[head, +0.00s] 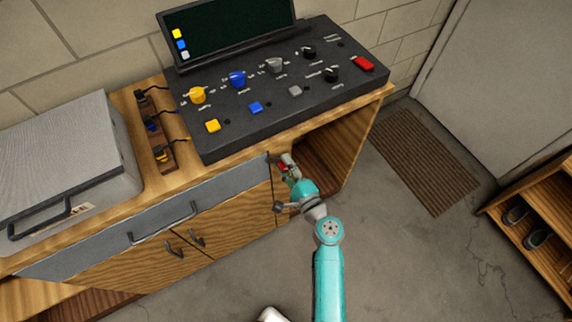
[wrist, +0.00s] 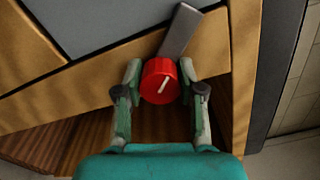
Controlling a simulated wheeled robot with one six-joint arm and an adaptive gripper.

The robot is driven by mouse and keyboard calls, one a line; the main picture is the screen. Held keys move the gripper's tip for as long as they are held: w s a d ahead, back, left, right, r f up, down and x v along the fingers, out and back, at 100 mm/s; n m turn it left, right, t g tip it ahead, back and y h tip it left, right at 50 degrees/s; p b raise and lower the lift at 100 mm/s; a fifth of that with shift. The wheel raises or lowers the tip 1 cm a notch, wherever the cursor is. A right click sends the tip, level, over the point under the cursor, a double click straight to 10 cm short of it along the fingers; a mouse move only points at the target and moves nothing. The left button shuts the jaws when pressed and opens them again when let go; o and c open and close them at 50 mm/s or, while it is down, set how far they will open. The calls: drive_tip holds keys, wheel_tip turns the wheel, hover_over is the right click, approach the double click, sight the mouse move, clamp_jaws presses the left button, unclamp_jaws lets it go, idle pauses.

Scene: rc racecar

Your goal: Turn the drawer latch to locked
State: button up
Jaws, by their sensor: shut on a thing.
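The drawer latch is a round red knob (wrist: 158,82) with a short white pointer line, tilted with its upper end to the right. A grey bar (wrist: 182,30) runs from behind the knob up and to the right. My gripper (wrist: 160,76) is shut on the knob, one finger on its left and one on its right. In the head view my gripper (head: 288,168) is at the right end of the grey drawer front (head: 100,228), and only a bit of red shows there. The drawer front (wrist: 95,22) also shows at the wrist view's upper left.
The drawer has a metal handle (head: 163,224), with wooden cabinet doors (head: 150,262) below. A black control panel (head: 280,85) with knobs and buttons stands on the bench. A grey lidded box (head: 65,150) is at left. A brown mat (head: 425,160) lies on open floor.

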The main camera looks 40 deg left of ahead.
drive_tip(key=n, duration=0.6)
drive_tip(key=shift+s+f, duration=0.1)
drive_tip(key=n, duration=0.3)
drive_tip(key=shift+f+n, duration=0.1)
drive_tip(key=shift+n, duration=0.8)
drive_tip(key=shift+s+f, duration=0.1)
drive_tip(key=shift+f, duration=0.15)
drive_tip(key=o, duration=1.1)
drive_tip(key=shift+d+r, duration=0.1)
drive_tip(key=shift+r, duration=0.15)
drive_tip(key=v, duration=1.1)
drive_tip(key=shift+d, duration=0.4)
